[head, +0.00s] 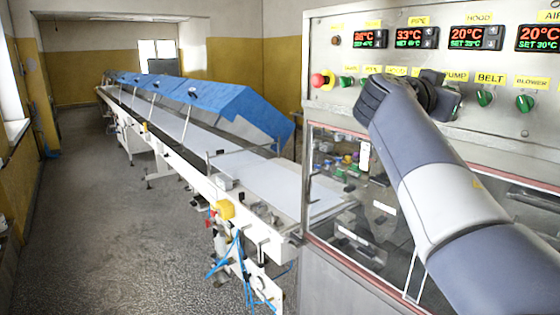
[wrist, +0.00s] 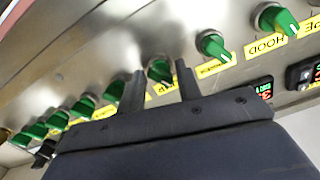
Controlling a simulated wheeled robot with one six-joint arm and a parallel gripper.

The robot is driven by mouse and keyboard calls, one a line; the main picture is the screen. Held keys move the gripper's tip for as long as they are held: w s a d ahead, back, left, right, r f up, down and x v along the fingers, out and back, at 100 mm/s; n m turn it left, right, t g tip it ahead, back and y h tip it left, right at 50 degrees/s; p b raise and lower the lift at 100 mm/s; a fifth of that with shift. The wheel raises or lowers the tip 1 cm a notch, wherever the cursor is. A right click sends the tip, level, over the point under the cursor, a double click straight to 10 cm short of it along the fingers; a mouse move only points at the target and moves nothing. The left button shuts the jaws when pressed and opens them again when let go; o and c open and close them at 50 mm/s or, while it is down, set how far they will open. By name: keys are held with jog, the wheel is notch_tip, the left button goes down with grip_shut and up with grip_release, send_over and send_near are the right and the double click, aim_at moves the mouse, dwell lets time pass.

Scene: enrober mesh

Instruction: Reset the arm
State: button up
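My gripper (head: 440,95) is up at the control panel (head: 395,22) of the machine on the right in the head view, partly hidden by my own wrist. In the wrist view my gripper (wrist: 160,72) shows two dark fingers standing apart. A green knob (wrist: 159,69) appears in the gap between the fingertips, with some space on either side. I cannot tell how deep the fingers reach around it or whether they touch it. My arm (head: 430,175) stretches from the lower right up to the panel.
Other green knobs (wrist: 212,45) line the panel on both sides of the gripper. A red button (head: 320,80) and lit displays (head: 475,38) are close by. Below is a glazed cabinet (head: 385,215). A long conveyor (head: 285,190) with blue covers (head: 215,97) runs left; the floor (head: 90,220) is clear.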

jog(key=s+a+m, duration=0.3)
jog(key=s+a, duration=0.1)
jog(key=a, duration=0.1)
jog(key=shift+a+m+b, duration=0.15)
jog(key=shift+m+b, duration=0.25)
jog(key=shift+b, duration=0.05)
jog(key=shift+s, duration=0.15)
dwell(0.4)
